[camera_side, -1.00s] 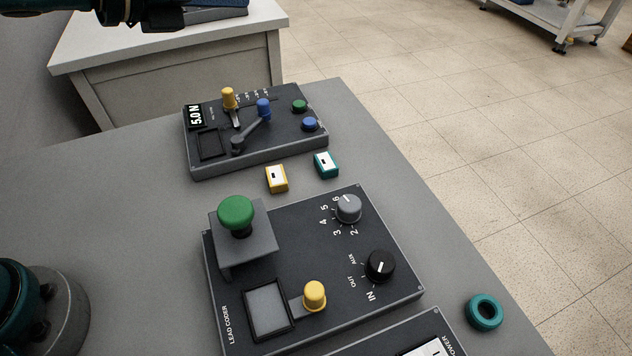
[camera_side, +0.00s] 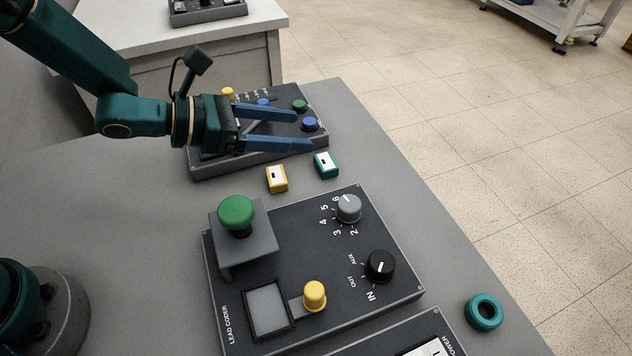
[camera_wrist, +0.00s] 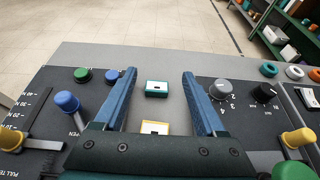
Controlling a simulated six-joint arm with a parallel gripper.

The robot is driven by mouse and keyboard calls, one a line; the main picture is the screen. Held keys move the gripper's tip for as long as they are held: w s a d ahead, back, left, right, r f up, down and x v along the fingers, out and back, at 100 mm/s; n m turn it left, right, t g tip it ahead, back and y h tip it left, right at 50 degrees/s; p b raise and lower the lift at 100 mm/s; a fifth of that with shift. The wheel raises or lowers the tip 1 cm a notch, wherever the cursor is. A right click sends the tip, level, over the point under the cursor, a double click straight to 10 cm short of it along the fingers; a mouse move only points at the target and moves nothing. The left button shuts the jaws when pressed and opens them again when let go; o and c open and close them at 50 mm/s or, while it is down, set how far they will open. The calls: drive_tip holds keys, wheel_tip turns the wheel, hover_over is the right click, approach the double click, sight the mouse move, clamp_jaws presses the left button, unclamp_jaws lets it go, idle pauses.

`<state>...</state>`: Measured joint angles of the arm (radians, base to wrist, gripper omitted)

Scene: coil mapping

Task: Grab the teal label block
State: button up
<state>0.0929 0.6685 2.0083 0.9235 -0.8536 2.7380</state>
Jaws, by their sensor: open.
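The teal label block (camera_side: 326,164) has a white top with a dark mark and lies on the grey table between two control panels. In the wrist view the teal block (camera_wrist: 157,88) sits beyond and between my open fingers, untouched. My gripper (camera_side: 304,130) has long blue fingers, open and empty; in the side view it appears over the far panel, up and left of the teal block. The wrist view shows both fingertips (camera_wrist: 159,72) spread apart. A yellow label block (camera_side: 277,179) lies left of the teal one; in the wrist view the yellow block (camera_wrist: 155,128) is nearer my palm, partly hidden.
The far panel (camera_side: 260,155) carries levers and buttons behind the blocks. The near panel (camera_side: 330,250) has a green mushroom button (camera_side: 236,212), a grey knob (camera_side: 349,208) and a black knob (camera_side: 380,265). A teal ring (camera_side: 484,312) lies near the right table edge.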

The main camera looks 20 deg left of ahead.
approach(320, 162)
drive_tip(key=x, duration=0.3)
drive_tip(key=shift+w+d+r, duration=0.1)
drive_tip(key=shift+w+d, duration=0.2)
drive_tip(key=shift+d, duration=0.05)
drive_tip(key=shift+w+d+f, duration=0.1)
drive_tip(key=shift+f, duration=0.3)
drive_tip(key=shift+x, duration=2.45)
drive_tip(key=c, duration=1.1)
drive_tip(key=shift+r, duration=0.1)
